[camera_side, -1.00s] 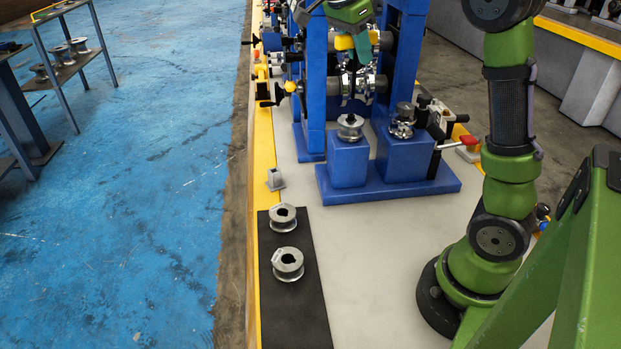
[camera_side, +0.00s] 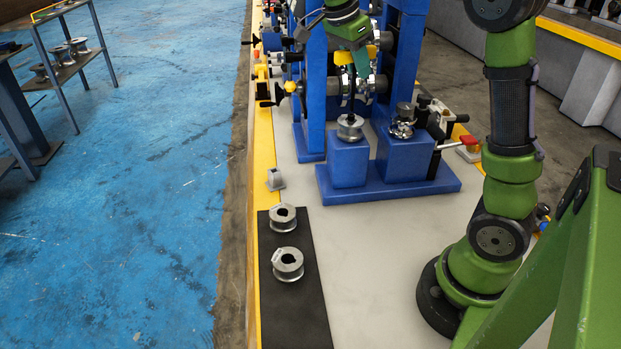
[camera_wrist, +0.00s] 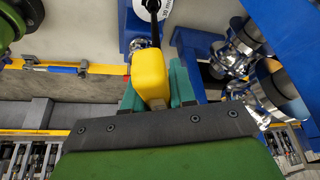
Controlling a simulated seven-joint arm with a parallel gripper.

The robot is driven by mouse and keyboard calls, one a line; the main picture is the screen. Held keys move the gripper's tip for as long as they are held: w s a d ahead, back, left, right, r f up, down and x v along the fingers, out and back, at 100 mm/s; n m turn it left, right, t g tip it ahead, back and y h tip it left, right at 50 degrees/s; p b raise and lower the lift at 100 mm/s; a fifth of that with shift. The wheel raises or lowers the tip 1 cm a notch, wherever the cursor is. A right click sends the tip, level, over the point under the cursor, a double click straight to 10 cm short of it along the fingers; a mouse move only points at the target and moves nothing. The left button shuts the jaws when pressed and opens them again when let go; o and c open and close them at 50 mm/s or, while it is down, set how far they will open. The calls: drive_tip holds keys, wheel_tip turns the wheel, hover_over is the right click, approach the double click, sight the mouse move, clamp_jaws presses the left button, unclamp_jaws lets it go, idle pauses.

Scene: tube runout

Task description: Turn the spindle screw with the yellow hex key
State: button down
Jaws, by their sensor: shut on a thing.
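My gripper (camera_side: 358,58) is shut on the yellow handle of the hex key (camera_side: 342,56), above the front blue stand. In the wrist view the yellow hex key (camera_wrist: 150,75) sits between my teal fingers (camera_wrist: 156,92). Its dark shaft points away from my gripper, down to the grooved metal roller (camera_side: 350,128) on the left blue block (camera_side: 348,163). The shaft's end meets the roller's top around its middle. The spindle screw is too small or hidden there, so I cannot tell whether the tip is seated in it.
A second blue block (camera_side: 405,160) with shiny metal parts stands just right. Blue uprights with shiny rollers (camera_side: 362,84) rise close behind my gripper. Two loose rollers (camera_side: 287,263) lie on a black mat (camera_side: 300,318) in front.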

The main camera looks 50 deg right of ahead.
drive_tip(key=shift+f, duration=0.9)
drive_tip(key=c, duration=1.5)
unclamp_jaws()
clamp_jaws()
